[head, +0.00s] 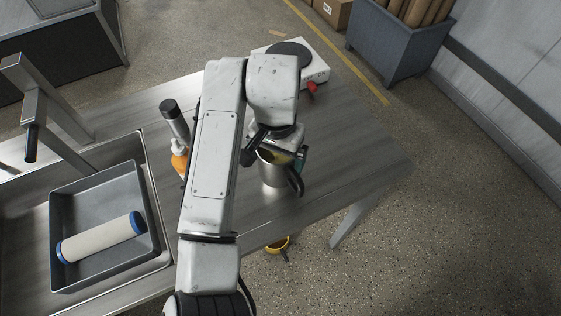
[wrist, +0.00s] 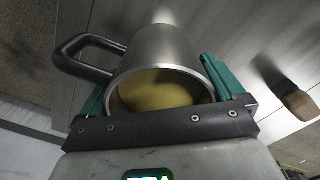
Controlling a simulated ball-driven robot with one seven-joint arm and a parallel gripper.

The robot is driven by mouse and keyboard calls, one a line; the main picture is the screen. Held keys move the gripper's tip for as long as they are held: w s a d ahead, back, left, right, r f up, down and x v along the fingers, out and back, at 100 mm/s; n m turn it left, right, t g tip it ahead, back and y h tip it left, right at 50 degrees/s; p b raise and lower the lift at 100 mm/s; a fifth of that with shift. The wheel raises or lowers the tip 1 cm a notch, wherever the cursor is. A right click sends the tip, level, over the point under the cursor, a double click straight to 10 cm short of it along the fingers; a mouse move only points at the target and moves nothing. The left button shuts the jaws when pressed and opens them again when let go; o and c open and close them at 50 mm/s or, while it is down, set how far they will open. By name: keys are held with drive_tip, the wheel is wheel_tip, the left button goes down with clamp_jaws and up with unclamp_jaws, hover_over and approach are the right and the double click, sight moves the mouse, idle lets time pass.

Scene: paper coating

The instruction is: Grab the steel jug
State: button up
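The steel jug (head: 272,175) stands near the right part of the metal table, with its dark handle toward the front right in the head view. In the wrist view the jug (wrist: 163,52) fills the middle, its open mouth toward my camera and yellowish contents inside. Its black handle is at the upper left. My gripper (wrist: 160,72) has one teal finger on each side of the jug, close against its wall. I cannot tell whether both fingers press on it. In the head view my arm hides part of the gripper and of the jug's surroundings.
An orange bottle (head: 180,163) and a dark-capped cylinder (head: 173,119) stand left of my arm. A white device with a dark round plate (head: 291,52) is behind. A grey tray (head: 63,207) with a roller (head: 100,237) sits at left. The table's right end is clear.

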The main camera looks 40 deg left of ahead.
drive_tip(key=c, duration=0.5)
drive_tip(key=shift+r, duration=0.15)
